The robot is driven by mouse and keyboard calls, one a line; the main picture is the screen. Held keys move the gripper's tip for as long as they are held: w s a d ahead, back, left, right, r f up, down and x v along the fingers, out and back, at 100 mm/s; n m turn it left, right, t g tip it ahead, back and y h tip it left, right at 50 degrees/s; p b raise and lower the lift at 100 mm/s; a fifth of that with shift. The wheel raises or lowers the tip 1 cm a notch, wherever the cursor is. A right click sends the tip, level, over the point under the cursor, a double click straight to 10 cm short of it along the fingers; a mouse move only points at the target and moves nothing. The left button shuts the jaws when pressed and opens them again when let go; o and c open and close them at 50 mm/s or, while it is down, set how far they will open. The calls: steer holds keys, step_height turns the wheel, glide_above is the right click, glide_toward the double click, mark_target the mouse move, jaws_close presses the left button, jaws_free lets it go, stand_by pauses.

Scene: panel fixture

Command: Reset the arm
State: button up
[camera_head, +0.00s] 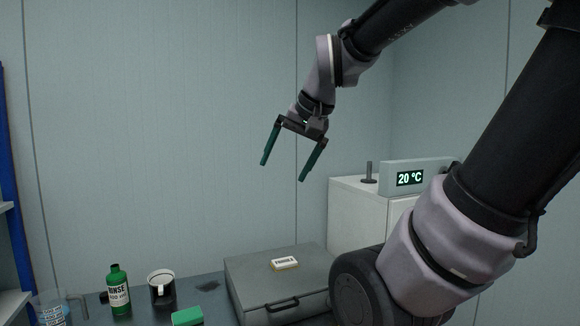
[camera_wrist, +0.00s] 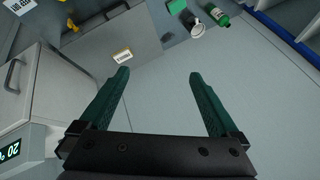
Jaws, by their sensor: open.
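My gripper (camera_head: 284,169) is open and empty, with two green fingers apart. It hangs in the air in front of the pale wall, above the grey case, with its fingers pointing down and a little left. In the wrist view my gripper (camera_wrist: 156,83) shows both fingers spread with nothing between them. My arm reaches in from the upper right of the head view and bends down to the gripper.
A white cabinet (camera_head: 356,215) with a 20 °C display (camera_head: 410,178) stands right. Space around the gripper is clear.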

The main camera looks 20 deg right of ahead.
steer(key=shift+s+a+f+n+t, duration=0.1)
steer(key=shift+s+n+t, duration=0.15)
steer(key=shift+s, duration=0.5)
steer(key=shift+s+a+f+n+t, duration=0.15)
steer(key=shift+s+n, duration=0.2)
steer(key=shift+s, duration=0.4)
steer(key=shift+r, duration=0.1)
